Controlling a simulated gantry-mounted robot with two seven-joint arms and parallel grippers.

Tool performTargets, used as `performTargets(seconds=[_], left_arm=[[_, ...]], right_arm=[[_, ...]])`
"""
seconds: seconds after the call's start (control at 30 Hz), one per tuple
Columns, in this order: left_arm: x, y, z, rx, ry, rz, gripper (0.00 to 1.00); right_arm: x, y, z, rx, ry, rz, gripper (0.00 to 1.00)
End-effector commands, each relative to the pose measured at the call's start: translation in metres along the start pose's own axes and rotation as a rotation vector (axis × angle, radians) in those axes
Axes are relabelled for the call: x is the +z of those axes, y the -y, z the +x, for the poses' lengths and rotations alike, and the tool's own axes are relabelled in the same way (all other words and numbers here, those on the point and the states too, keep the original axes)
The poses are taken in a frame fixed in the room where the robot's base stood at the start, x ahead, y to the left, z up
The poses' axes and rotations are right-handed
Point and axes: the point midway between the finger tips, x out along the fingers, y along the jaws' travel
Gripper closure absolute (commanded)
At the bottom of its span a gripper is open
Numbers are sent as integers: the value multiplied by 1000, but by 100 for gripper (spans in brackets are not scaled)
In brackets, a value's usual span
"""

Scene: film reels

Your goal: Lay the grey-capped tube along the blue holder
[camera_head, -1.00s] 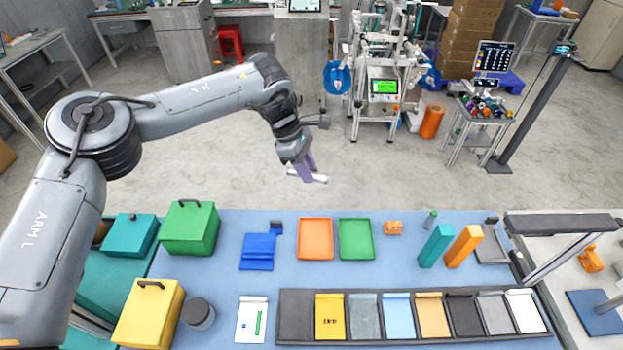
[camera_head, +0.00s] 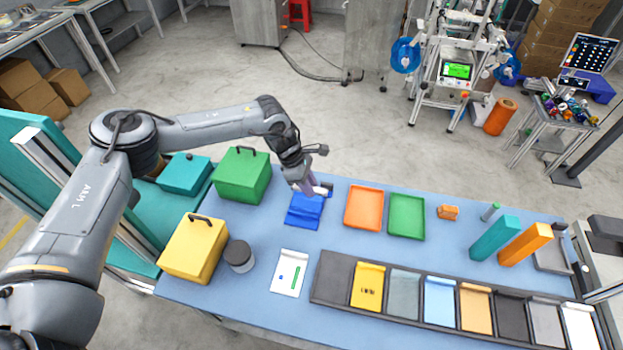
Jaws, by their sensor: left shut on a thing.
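My left gripper (camera_head: 310,187) is at the back edge of the table, above the rear part of the blue holder (camera_head: 304,214). It is shut on the grey-capped tube (camera_head: 321,190), a small pale tube whose end sticks out to the right of the fingers. Its cap cannot be made out at this size. The holder lies on the blue table mat, its back part partly hidden by my gripper. I cannot tell whether the tube touches the holder. My right gripper is not in view.
A green box (camera_head: 241,175) stands left of the holder and an orange tray (camera_head: 364,208) right of it. A green tray (camera_head: 406,216) lies further right. A white tray (camera_head: 289,273) and a dark rack (camera_head: 333,277) of coloured plates lie in front.

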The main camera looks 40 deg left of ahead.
Motion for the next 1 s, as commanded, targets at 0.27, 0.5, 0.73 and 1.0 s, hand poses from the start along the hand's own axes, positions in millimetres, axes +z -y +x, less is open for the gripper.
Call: performTargets(seconds=[0.27,0.5,0.73,1.0], left_arm=[[-7,0,18,0,0,0,100],[-16,0,39,-1,-1,-1,100],[-24,0,58,-1,-1,-1,100],[-31,0,75,-1,0,0,100]], right_arm=[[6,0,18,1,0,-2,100],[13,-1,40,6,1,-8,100],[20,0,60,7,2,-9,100],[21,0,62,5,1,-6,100]])
